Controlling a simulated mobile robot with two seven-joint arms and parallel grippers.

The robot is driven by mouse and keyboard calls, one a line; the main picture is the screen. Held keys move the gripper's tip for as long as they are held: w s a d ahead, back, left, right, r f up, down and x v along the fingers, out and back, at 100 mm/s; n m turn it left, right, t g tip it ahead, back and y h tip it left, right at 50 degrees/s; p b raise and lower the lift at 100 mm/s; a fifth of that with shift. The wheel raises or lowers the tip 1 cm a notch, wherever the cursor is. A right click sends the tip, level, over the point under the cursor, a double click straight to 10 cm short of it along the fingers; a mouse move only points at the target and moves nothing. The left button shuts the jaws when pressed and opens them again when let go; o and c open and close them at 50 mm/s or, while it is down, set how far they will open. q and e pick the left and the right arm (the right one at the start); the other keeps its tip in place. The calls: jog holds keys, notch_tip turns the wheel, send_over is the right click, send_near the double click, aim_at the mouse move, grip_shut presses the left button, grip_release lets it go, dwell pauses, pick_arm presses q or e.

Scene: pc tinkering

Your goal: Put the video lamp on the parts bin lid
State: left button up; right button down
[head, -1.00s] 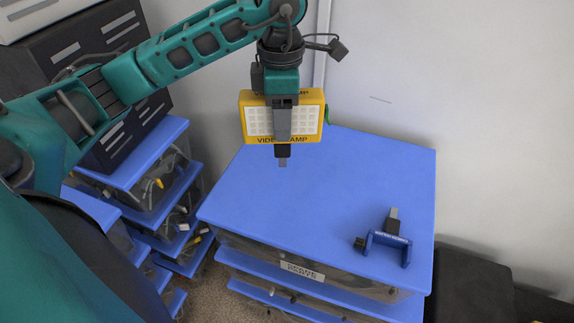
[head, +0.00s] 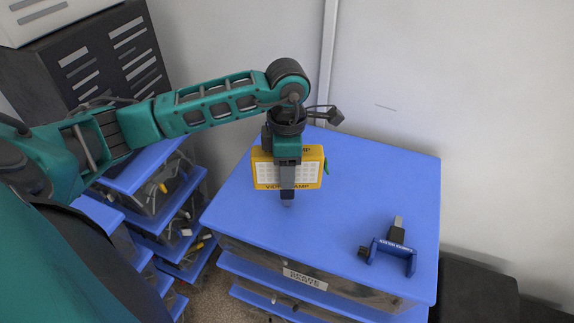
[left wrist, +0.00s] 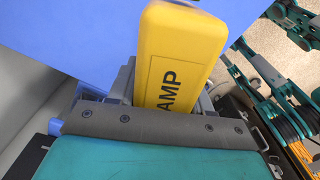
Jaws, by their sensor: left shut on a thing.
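The video lamp (head: 265,174) is a yellow box with a white grid of lights on its front. My left gripper (head: 287,185) is shut on it and holds it upright at the back left part of the blue parts bin lid (head: 350,180). I cannot tell whether the lamp touches the lid. In the left wrist view the lamp (left wrist: 180,60) stands out yellow between the fingers, with the blue lid (left wrist: 70,30) beyond it.
A blue clamp-like tool (head: 393,255) lies on the lid's front right. More bins with blue lids (head: 150,165) stand at left, below a dark slotted case (head: 105,55). A white wall (head: 450,80) is behind. The lid's middle is clear.

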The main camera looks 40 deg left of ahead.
pick_arm(q)
jog(key=shift+f, duration=0.1)
jog(key=o, duration=1.3)
notch_tip(320, 180, up, 12)
jog(key=shift+r, duration=0.15)
